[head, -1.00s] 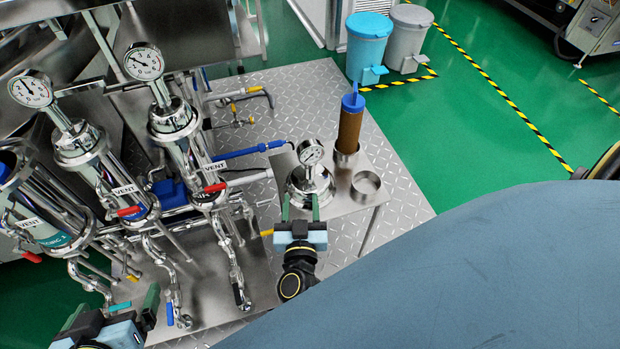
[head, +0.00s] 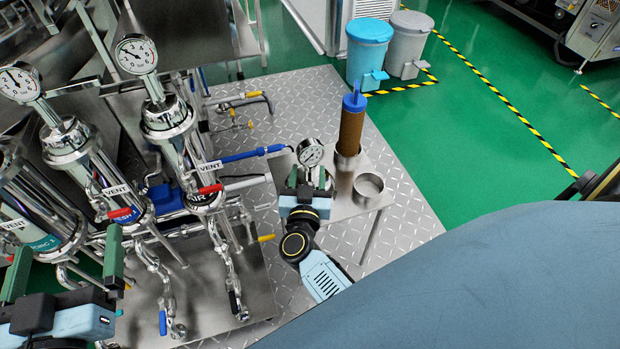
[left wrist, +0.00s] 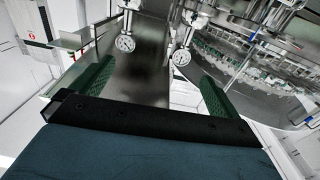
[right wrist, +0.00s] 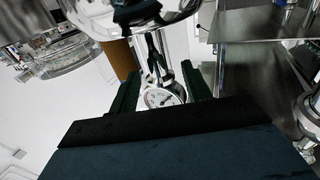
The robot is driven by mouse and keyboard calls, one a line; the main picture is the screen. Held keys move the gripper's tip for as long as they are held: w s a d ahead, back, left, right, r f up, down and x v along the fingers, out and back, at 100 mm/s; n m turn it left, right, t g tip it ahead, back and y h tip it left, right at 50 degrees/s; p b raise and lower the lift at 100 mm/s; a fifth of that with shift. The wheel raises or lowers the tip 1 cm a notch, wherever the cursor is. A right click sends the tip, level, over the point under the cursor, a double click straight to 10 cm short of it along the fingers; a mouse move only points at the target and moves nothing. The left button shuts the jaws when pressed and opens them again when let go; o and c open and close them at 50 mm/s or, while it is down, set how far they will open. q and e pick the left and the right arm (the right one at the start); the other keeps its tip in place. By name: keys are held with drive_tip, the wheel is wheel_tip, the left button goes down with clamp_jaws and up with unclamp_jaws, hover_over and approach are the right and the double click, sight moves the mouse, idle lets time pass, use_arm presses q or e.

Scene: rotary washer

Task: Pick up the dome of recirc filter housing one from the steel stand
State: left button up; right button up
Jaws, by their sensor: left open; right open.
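The steel dome with its pressure gauge (head: 310,152) stands on the steel stand (head: 352,208); most of the dome body is hidden behind my right gripper (head: 305,185). The right gripper is open, its green fingers reaching to either side of the dome's upper part. In the right wrist view the gauge (right wrist: 163,97) and its stem show between the two fingers; contact cannot be told. My left gripper (head: 68,265) is open and empty at the lower left, near the piped housings. In the left wrist view two gauges (left wrist: 126,43) show beyond its fingers.
A brown filter cartridge with a blue cap (head: 350,130) stands upright in a cup on the stand, and an empty steel ring cup (head: 368,187) is beside it. Piped filter housings (head: 95,180) with gauges and red-handled valves fill the left. Blue (head: 367,55) and grey bins (head: 408,45) stand behind.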

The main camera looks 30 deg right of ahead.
sight(309, 168)
drive_tip(key=b+x, duration=0.2)
drive_tip(key=x, duration=0.2)
drive_tip(key=shift+d+r, duration=0.1)
drive_tip(key=shift+d, duration=0.05)
use_arm(q)
wheel_tip(309, 168, up, 8)
drive_tip(key=s+t+h, duration=0.2)
drive_tip(key=t, duration=0.3)
drive_tip(key=shift+d+f+t+b, duration=0.2)
drive_tip(key=shift+d+t+b, duration=0.1)
drive_tip(key=shift+t, duration=0.1)
use_arm(e)
drive_tip(key=shift+w+d, duration=0.3)
drive_tip(key=shift+w, duration=0.1)
use_arm(q)
drive_tip(key=shift+s, duration=0.1)
use_arm(e)
drive_tip(key=shift+r, duration=0.1)
clamp_jaws()
drive_tip(key=shift+r, duration=0.1)
